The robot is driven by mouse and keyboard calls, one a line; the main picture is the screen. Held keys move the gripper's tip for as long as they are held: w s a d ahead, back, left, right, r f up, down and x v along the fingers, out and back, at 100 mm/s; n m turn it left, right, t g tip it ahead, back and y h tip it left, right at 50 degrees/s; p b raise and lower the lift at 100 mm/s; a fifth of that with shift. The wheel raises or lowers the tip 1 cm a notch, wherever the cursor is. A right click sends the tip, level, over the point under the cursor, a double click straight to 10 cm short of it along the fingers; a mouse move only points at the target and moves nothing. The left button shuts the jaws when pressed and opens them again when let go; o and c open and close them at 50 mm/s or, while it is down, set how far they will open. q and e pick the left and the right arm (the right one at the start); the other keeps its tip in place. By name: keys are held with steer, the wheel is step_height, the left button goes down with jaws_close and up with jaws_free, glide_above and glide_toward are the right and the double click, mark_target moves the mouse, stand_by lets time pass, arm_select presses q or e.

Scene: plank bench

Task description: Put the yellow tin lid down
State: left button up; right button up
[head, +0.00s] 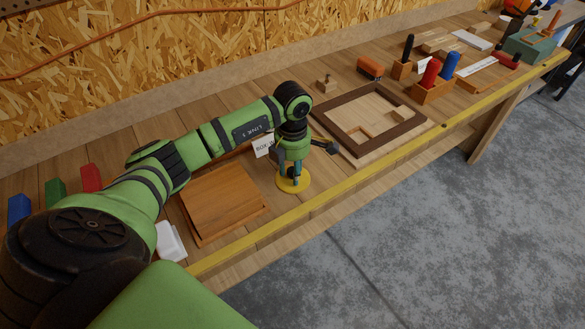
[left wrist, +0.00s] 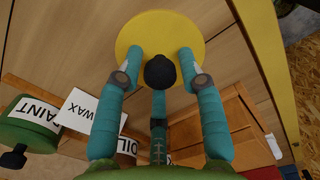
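The yellow tin lid (head: 284,186) is a flat round disc near the front of the bench, under my left gripper (head: 292,178). The left wrist view shows the lid (left wrist: 160,28) with a black knob (left wrist: 160,70) at its middle. My left gripper (left wrist: 161,66) has its teal fingers around this knob, one reaching it from below in the picture; it looks shut on it. Whether the lid touches the planks or hangs just above them, I cannot tell. My right gripper is not in view.
A wooden board or box (head: 222,200) lies left of the lid, and a brown frame (head: 345,140) to the right. A green PAINT tin (left wrist: 30,125) and a WAX card (left wrist: 85,112) are close by. The yellow bench edge (head: 265,232) runs along the front.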

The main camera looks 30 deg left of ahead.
mark_target(292, 170)
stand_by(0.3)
arm_select(q)
steer(key=shift+r+p, duration=0.3)
step_height(292, 170, up, 12)
steer(key=b, duration=0.4)
steer(key=shift+f, duration=0.15)
